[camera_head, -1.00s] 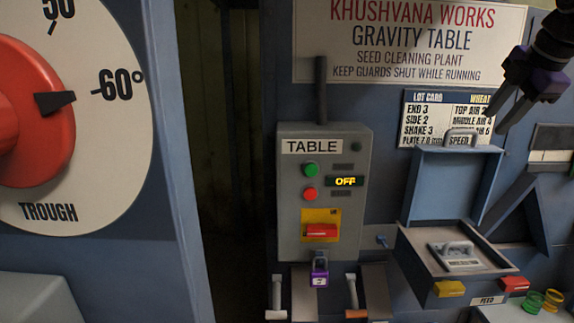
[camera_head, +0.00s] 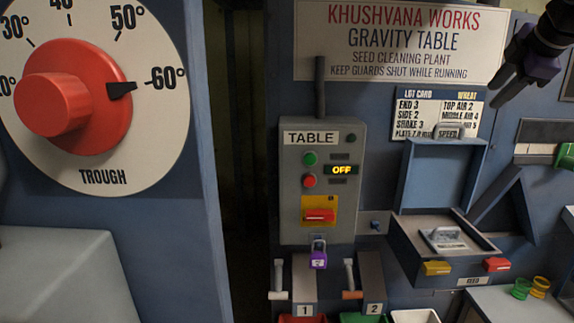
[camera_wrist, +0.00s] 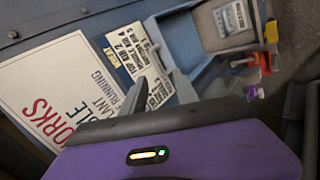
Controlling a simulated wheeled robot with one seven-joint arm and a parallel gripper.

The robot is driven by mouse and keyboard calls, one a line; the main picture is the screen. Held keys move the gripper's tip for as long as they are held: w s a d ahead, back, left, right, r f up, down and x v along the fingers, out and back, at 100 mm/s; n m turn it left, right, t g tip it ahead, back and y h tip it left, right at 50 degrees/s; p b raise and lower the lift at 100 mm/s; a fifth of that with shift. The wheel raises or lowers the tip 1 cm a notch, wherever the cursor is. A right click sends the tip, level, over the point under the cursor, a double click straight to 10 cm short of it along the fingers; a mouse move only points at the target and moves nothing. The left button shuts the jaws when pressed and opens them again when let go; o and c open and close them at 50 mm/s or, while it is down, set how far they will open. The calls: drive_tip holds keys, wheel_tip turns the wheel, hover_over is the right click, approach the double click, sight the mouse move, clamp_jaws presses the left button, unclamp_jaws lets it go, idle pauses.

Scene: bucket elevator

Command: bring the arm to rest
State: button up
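My gripper (camera_head: 503,82) is at the upper right in the head view, dark with a purple body. Its two fingers point down and left, stand apart and hold nothing. It hangs in front of the panel, near the right edge of the lot card (camera_head: 437,112). In the wrist view its purple body fills the bottom, with grey fingers beyond it and nothing visible between them. Most of my arm is outside the head view.
A grey TABLE control box (camera_head: 290,215) reads OFF, with a purple padlock (camera_head: 318,258) below its red switch. A feed box (camera_head: 405,235) with raised lid (camera_head: 440,178) stands to the right. A trough dial (camera_head: 150,140) points near 60°. Coloured bins line the bottom edge.

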drive_tip(key=w+r+m+t+h, duration=0.1)
drive_tip(key=w+m+t, duration=0.3)
drive_tip(key=w, duration=0.1)
drive_tip(key=w+a+f+m+t, duration=0.2)
drive_tip(key=a+f+m+t, duration=0.15)
drive_tip(key=f, duration=0.65)
drive_tip(key=s+a+f+m+t+b, duration=0.1)
drive_tip(key=s+a+f+m, duration=0.15)
drive_tip(key=s+f, duration=0.4)
drive_tip(key=s+a+f+m+t, duration=0.1)
drive_tip(key=s+a+f, duration=0.25)
drive_tip(key=f, duration=0.55)
drive_tip(key=s+a+f+m+t+b, duration=0.1)
drive_tip(key=s+a+f+m, duration=0.2)
drive_tip(key=f, duration=0.4)
drive_tip(key=s+a+f+g+b, duration=0.1)
drive_tip(key=s+a+f, duration=0.3)
drive_tip(key=s, duration=1.3)
drive_tip(key=s+a+f+g+y+b, duration=0.1)
drive_tip(key=s+a+f, duration=0.3)
drive_tip(key=s+f, duration=0.5)
drive_tip(key=s+a+f+g+b, duration=0.1)
drive_tip(key=s+a+f+g, duration=0.2)
drive_tip(key=s, duration=2.4)
wheel_tip(320, 180, down, 5)
drive_tip(key=shift+s+a+r+m+y, duration=0.2)
drive_tip(key=shift+a+m+y, duration=0.2)
drive_tip(key=shift+a, duration=0.65)
